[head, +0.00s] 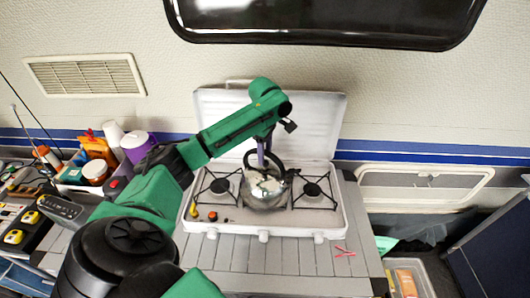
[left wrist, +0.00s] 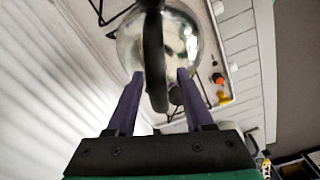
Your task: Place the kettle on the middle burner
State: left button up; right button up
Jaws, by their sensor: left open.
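The shiny metal kettle (head: 265,194) with a dark handle is at the middle of the white camp stove (head: 335,226), between the left burner (head: 220,187) and the right burner (head: 312,190). What is under the kettle is hidden, and I cannot tell whether it is resting there. My left gripper (head: 263,158) is above the kettle, pointing down at its handle. In the left wrist view, the purple fingers of my left gripper (left wrist: 161,76) are apart, one on each side of the black handle (left wrist: 153,60), with the kettle body (left wrist: 128,45) beyond. My right gripper is out of view.
The stove's raised white lid (head: 318,125) stands behind the kettle. A small red item (head: 344,252) lies on the grey slatted counter (head: 285,258) at front, which is otherwise mostly clear.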

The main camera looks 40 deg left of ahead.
pick_arm(q)
jog(key=shift+r, duration=0.1)
jog(key=shift+w+r, duration=0.1)
jog(key=shift+r, duration=0.15)
notch_tip(320, 180, up, 5)
jog(key=shift+b, duration=0.9)
notch_tip(320, 180, up, 6)
jog(key=p, duration=0.1)
jog(key=shift+s+r+p, duration=0.15)
jog(key=shift+s+p, duration=0.05)
jog(key=shift+p, duration=0.15)
